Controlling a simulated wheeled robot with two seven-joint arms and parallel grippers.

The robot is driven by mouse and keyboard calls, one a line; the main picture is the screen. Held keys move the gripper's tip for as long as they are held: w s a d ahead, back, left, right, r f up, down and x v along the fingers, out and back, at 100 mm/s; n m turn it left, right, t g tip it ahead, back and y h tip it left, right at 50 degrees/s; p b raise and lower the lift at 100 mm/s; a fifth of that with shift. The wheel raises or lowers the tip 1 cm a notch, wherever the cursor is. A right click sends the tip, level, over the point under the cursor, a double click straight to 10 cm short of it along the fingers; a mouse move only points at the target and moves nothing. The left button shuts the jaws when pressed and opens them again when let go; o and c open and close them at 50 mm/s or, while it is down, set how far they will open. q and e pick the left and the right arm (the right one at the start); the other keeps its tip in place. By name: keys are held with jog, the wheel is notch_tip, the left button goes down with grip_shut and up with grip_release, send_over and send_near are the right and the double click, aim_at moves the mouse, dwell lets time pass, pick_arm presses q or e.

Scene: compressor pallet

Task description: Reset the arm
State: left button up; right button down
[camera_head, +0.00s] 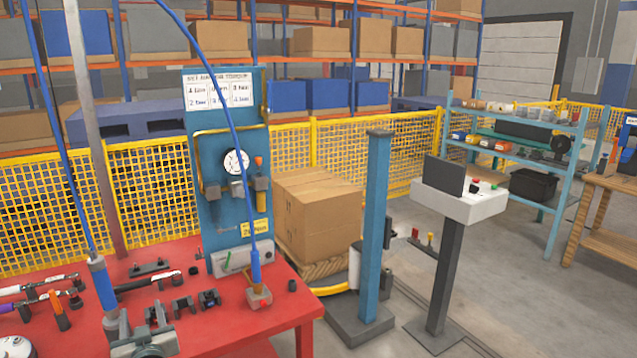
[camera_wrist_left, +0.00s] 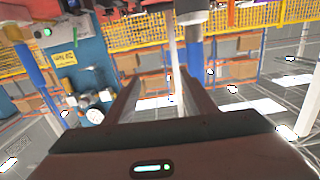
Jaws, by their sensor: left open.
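In the left wrist view my left gripper (camera_wrist_left: 160,78) shows its two dark fingers spread apart with nothing held between them. That view is upside down, with the blue panel (camera_wrist_left: 80,70) and its gauge at the left. In the head view a grey, blocky shape (camera_head: 146,342) shows low at the left in front of the red table (camera_head: 225,325); I cannot tell its jaws there. My right gripper is in neither view.
The blue tool panel (camera_head: 222,150) stands behind the table, which bears several tools. A cardboard box (camera_head: 318,215) on a pallet, a blue post (camera_head: 376,220) and a control stand (camera_head: 455,205) are to the right. A yellow fence (camera_head: 155,190) runs behind; grey floor is open at right.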

pick_arm(q)
jog(key=s+d+f+m+g+h, duration=0.1)
jog(key=s+d+f+m+h, duration=0.2)
jog(key=f, duration=0.9)
jog(key=s+d+f+g+h, duration=0.15)
jog(key=d+f, duration=0.35)
jog(key=f, duration=0.7)
jog(key=s+d+f+m+g+h, duration=0.1)
jog(key=s+d+f+m+h, duration=0.2)
jog(key=f, duration=0.8)
jog(key=s+d+f+g, duration=0.2)
jog(key=s+d+f, duration=0.1)
jog(key=s+f, duration=0.6)
jog(key=s+d+f+g, duration=0.2)
jog(key=s+d+f, duration=0.1)
jog(key=s+f, duration=0.55)
jog(key=s+f+g, duration=0.2)
jog(key=s+f, duration=0.3)
jog(key=s, duration=0.8)
jog(key=s+f+m+g+h, duration=0.1)
jog(key=s+f, duration=0.4)
jog(key=s, duration=0.8)
jog(key=s+f+m+g, duration=0.1)
jog(key=s+f+g, duration=0.2)
jog(key=s, duration=1.1)
notch_tip(320, 180, down, 3)
jog(key=shift+a+r, duration=0.1)
jog(key=shift+a, duration=0.2)
